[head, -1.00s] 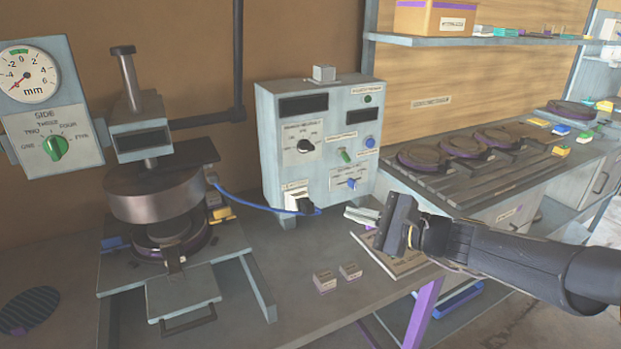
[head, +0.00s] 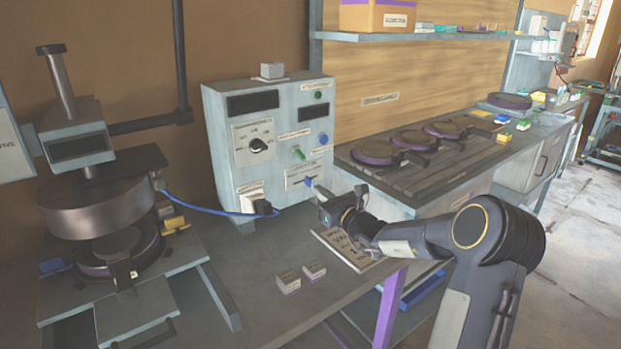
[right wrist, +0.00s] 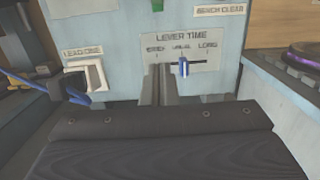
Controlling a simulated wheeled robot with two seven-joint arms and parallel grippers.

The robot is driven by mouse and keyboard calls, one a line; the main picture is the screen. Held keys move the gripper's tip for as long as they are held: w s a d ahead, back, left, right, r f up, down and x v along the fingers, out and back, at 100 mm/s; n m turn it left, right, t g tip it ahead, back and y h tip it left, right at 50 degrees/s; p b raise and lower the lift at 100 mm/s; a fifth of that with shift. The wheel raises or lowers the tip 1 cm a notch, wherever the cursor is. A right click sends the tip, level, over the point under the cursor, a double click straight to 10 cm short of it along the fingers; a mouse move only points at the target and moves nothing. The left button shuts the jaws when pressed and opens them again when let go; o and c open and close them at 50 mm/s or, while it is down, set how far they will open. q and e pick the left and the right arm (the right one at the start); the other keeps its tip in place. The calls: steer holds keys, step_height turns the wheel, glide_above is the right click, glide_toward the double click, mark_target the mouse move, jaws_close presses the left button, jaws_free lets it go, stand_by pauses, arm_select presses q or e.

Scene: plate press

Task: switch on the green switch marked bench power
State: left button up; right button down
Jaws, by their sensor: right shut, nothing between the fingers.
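A grey control box (head: 218,130) stands on the bench. A green toggle switch (head: 299,153) sits on its front, right of the black dial; its label is too small to read. Its lower tip shows at the top edge of the right wrist view (right wrist: 157,5). My right gripper (head: 318,192) is in front of the box's lower right, below the green switch. In the right wrist view its fingers (right wrist: 158,88) are shut and empty, pointing at the panel just left of a blue slider (right wrist: 183,67). Contact with the panel cannot be told. My left gripper is out of view.
A round green button (head: 318,95) and a blue button (head: 323,139) are on the box's right side. A black plug with a blue cable (head: 220,213) is at its lower left. A press (head: 100,205) stands left.

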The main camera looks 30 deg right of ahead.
mark_target(295, 170)
steer(key=w, duration=0.3)
steer(key=w+r+p, duration=0.1)
steer(key=w, duration=0.5)
steer(key=shift+w+a+r, duration=0.15)
steer(key=shift+w+a, duration=0.15)
steer(key=shift+a, duration=0.1)
steer(key=shift+s+d+r+p, duration=0.1)
steer(key=shift+s+r+p, duration=0.55)
steer(key=shift+r, duration=0.5)
steer(key=shift+s+r, duration=0.3)
steer(key=shift+r, duration=0.1)
steer(key=shift+r, duration=0.1)
